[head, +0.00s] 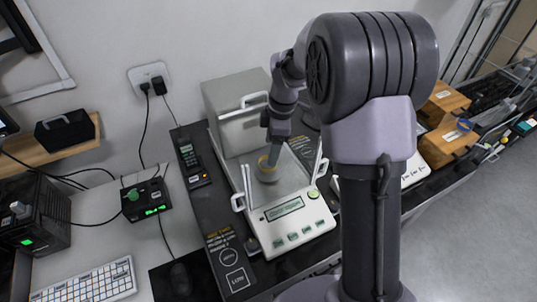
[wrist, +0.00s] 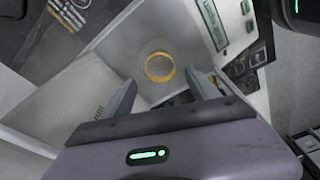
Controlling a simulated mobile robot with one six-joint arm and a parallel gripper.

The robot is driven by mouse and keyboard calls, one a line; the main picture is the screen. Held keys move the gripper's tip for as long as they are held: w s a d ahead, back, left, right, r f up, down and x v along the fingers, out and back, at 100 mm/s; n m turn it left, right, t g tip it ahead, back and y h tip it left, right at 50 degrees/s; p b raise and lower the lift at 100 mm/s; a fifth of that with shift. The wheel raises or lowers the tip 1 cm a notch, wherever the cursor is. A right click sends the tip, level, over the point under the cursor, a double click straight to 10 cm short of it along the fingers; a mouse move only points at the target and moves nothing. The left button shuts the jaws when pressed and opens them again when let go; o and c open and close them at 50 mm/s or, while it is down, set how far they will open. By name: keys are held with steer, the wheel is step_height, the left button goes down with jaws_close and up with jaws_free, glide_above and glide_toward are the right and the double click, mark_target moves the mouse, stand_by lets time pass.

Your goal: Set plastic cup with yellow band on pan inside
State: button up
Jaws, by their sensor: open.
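The plastic cup with the yellow band (head: 267,168) stands inside the draft shield of the white balance (head: 290,226), over the pan area. It looks upright. In the wrist view the yellow band (wrist: 160,67) shows as a ring, and the clear cup walls are hard to make out. My gripper (head: 271,155) reaches down into the shield from above. In the wrist view its two fingers (wrist: 163,92) are spread, with the band beyond and between their tips. I cannot tell whether a finger touches the cup. The pan itself is hard to make out beneath the cup.
The shield's walls and side handles (head: 238,202) stand close around my gripper. A grey box with a handle (head: 238,108) is behind the shield. A black remote-like device (head: 191,160) and a small box with a green display (head: 146,199) lie to the left.

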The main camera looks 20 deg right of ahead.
steer(key=s+a+r+m+t+p, duration=0.1)
steer(key=s+r+m, duration=0.35)
steer(key=r, duration=0.35)
steer(key=s+a+r+m+t, duration=0.1)
steer(key=s+r+m, duration=0.35)
steer(key=r, duration=0.35)
steer(key=s+a+m+t+b, duration=0.1)
steer(key=s+m, duration=0.4)
steer(key=s, duration=0.3)
steer(key=s+a+f+m+t+b, duration=0.1)
steer(key=s+a+m+t+b, duration=0.1)
steer(key=s+m, duration=0.4)
steer(key=s, duration=0.3)
steer(key=shift+f, duration=0.25)
steer(key=shift+c, duration=0.2)
